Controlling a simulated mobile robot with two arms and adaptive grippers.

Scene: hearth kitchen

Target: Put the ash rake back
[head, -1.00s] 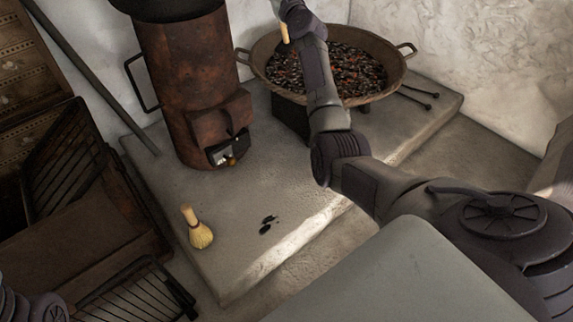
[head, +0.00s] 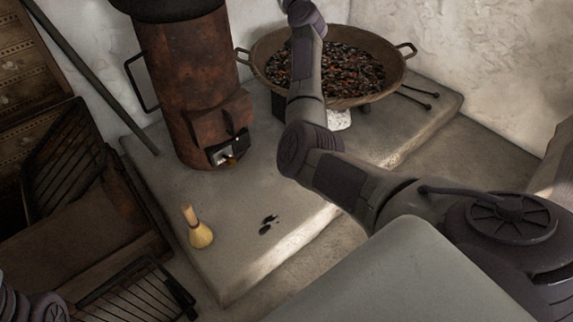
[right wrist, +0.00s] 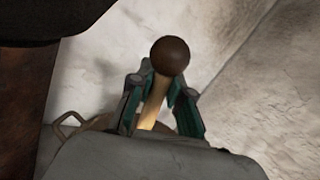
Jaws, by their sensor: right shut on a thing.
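My right gripper (right wrist: 159,105) is shut on a pale wooden handle with a dark round knob (right wrist: 171,56), which looks like the ash rake's handle. The rest of the rake is hidden. In the head view my right arm reaches up past the pan, and its gripper is beyond the top edge. My left gripper is out of view; only part of my left arm shows at the lower left corner.
A rusty stove (head: 185,90) stands on the stone hearth slab (head: 185,160). A wide pan of embers (head: 365,75) is behind my arm, with tongs (head: 418,97) to its right. A small brush (head: 199,235) stands near dark bits (head: 267,225). A pole (head: 95,78) leans left.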

